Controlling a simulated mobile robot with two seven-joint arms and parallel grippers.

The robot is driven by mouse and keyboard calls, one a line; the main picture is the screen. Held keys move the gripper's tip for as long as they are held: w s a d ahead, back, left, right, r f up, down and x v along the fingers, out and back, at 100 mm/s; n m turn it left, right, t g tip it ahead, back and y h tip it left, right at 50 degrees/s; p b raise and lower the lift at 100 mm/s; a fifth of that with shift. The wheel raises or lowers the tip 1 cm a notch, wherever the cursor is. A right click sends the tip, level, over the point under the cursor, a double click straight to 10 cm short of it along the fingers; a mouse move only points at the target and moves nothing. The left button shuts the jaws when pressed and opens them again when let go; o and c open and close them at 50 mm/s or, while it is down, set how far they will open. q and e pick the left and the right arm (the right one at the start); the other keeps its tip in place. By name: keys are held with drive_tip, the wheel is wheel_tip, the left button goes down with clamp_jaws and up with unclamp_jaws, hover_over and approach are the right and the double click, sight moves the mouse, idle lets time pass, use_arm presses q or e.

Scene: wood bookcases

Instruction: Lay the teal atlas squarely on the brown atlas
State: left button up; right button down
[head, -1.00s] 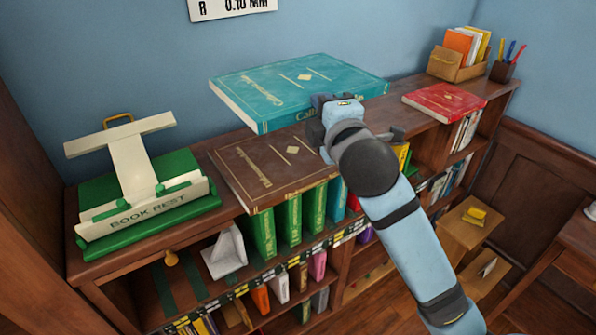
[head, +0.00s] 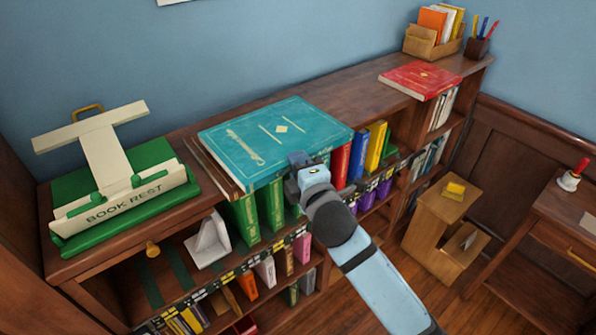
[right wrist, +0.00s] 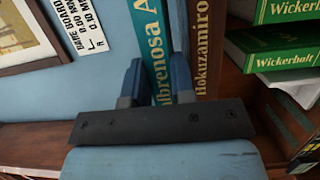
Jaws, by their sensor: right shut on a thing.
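The teal atlas (head: 275,135) lies flat over the brown atlas (head: 213,168) on the bookcase top. Only a strip of the brown atlas shows, along the teal one's left edge. My right gripper (head: 298,168) is shut on the teal atlas at its front spine edge. In the right wrist view its fingers (right wrist: 158,85) sit on either side of the teal spine (right wrist: 150,40). One finger lies between that spine and the brown spine (right wrist: 203,40), where a narrow gap seems to show. I cannot tell whether the covers touch elsewhere. My left gripper is not in view.
A green and cream book rest (head: 125,190) stands at left on the bookcase top (head: 345,95). A red book (head: 420,80) lies to the right, with a card box (head: 432,42) and pen cup (head: 477,46) behind.

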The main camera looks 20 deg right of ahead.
drive_tip(key=shift+f, duration=0.8)
drive_tip(key=c, duration=1)
unclamp_jaws()
drive_tip(key=shift+f, duration=0.2)
drive_tip(key=shift+o, duration=0.2)
drive_tip(key=shift+s, duration=0.15)
drive_tip(key=s+b, duration=0.2)
drive_tip(key=s, duration=0.9)
drive_tip(key=s+d+f+m+g, duration=0.1)
drive_tip(key=s+f+m, duration=0.3)
drive_tip(key=f, duration=0.6)
drive_tip(key=s+d+f+m+g+y, duration=0.1)
drive_tip(key=s+f+m+g, duration=0.2)
drive_tip(key=f, duration=0.7)
drive_tip(key=s+f+m+g+y, duration=0.1)
drive_tip(key=s+f+m+g, duration=0.2)
drive_tip(key=s+f+m, duration=0.3)
wheel_tip(320, 180, down, 5)
drive_tip(key=m, duration=0.2)
drive_tip(key=shift+s+d+r+m, duration=0.2)
drive_tip(key=shift+s+d+m, duration=0.05)
drive_tip(key=shift+d+m, duration=0.15)
